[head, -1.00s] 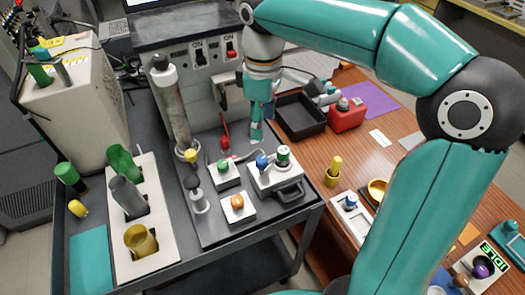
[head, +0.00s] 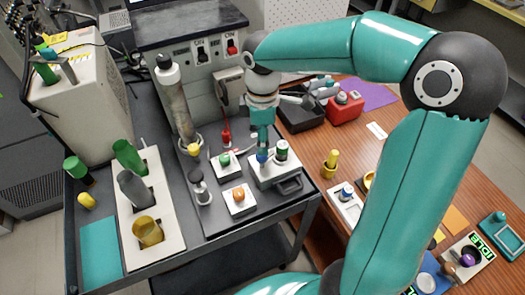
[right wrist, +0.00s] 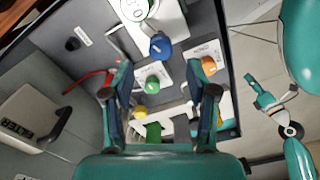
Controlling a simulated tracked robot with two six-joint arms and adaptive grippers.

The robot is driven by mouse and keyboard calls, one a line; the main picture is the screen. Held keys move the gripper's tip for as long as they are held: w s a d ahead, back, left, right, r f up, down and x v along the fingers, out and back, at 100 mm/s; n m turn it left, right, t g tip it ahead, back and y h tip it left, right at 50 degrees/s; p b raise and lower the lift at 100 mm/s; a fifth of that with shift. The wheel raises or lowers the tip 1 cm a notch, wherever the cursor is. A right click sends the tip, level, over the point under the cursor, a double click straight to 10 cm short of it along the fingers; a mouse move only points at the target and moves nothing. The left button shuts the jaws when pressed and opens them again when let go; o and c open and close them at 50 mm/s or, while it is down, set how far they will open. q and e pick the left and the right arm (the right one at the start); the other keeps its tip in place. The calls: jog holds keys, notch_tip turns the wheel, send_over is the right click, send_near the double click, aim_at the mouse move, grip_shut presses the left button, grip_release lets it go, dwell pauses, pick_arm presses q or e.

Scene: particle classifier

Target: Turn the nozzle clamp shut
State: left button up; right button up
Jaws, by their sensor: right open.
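I cannot tell for sure which part is the nozzle clamp.
A green knob (head: 224,160), an orange knob (head: 238,195) and a yellow ball-topped post (head: 195,150) stand close by. A tall grey tube (head: 181,110) rises at the left. A panel with switches (head: 201,56) stands behind. The brown table (head: 385,150) is to the right.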

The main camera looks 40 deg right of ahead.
aim_at(266, 157)
notch_tip(266, 157, down, 6)
jog(key=shift+f, duration=0.1)
dwell(0.4)
grip_shut()
jog(key=shift+f+m+b, duration=0.15)
jog(key=shift+m+b, duration=0.45)
jog(key=shift+m, duration=0.3)
jog(key=shift+m+b, duration=0.4)
jog(key=shift+m, duration=0.8)
jog(key=shift+r, duration=0.2)
grip_release()
